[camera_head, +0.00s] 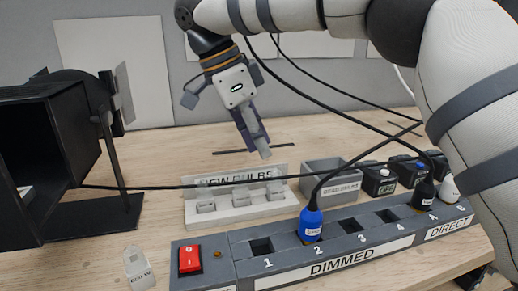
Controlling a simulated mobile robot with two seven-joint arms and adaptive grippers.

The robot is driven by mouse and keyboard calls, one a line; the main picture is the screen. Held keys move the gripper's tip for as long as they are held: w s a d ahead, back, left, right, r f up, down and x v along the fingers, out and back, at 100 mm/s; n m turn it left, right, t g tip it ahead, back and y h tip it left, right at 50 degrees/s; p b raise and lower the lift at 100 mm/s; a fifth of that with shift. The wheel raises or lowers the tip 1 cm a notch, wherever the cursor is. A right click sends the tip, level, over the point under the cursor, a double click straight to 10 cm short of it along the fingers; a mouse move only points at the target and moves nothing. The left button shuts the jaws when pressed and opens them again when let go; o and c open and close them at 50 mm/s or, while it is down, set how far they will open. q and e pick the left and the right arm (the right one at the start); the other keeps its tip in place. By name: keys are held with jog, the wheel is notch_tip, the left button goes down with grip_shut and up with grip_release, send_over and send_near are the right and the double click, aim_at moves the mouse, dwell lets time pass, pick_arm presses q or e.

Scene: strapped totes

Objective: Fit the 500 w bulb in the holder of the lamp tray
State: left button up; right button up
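My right gripper (254,132) hangs from the upper right, above the back edge of the bulb stand. Its dark purple fingers are close together, and a pale bulb (263,149) sticks out below their tips. I cannot read its wattage. The pale stand marked NEW BULBS (235,216) sits on the table below, with several small pale blocks on its front. A pale clear bulb with a wattage label (138,268) is at the front left. The black lamp housing (55,150) stands open at the left. A small pale part shows inside it; the holder cannot be made out. My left gripper is out of view.
A dimmer strip (350,262) with a red switch (190,260) crosses the front. A blue plug (311,222) sits in socket 2, and cables cross above the table. A grey bin (332,182) and black blocks (378,180) stand behind. The lamp's black foot (95,216) lies left of the stand.

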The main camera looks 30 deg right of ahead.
aim_at(276, 170)
jog(key=x, duration=0.9)
jog(key=shift+d+f+p, duration=0.1)
jog(key=shift+f+p, duration=0.15)
jog(key=shift+p, duration=0.15)
grip_shut()
jog(key=shift+c, duration=1.3)
grip_release()
grip_shut()
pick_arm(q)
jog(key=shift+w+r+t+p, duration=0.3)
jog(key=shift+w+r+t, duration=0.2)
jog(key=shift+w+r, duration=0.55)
pick_arm(e)
jog(key=shift+r, duration=2.05)
